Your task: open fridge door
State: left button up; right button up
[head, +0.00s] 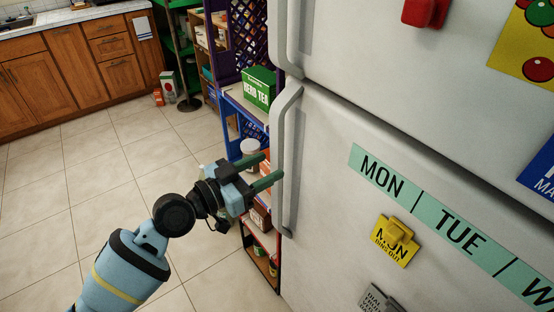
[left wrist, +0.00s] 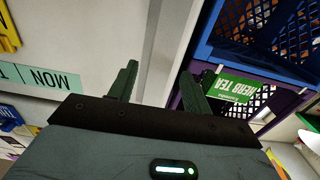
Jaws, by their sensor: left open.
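The white fridge fills the right of the head view, with an upper door (head: 370,50) and a lower door (head: 330,220). A curved pale handle (head: 290,60) runs along the upper door's left edge, and another handle (head: 279,165) along the lower door's left edge. In the left wrist view the open fingers (left wrist: 160,85) face a pale vertical strip at the door's edge. I cannot tell whether the handle lies between them. My right gripper is out of view.
A shelf rack with a green herb tea box (head: 259,87) stands close beside the fridge's left side, behind my gripper. Wooden cabinets (head: 75,70) line the far left. The tiled floor (head: 110,170) between is clear. Magnets and a teal weekday strip (head: 415,208) are on the doors.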

aim_at(274, 163)
pick_arm(q)
jog(key=shift+x, duration=1.95)
grip_shut()
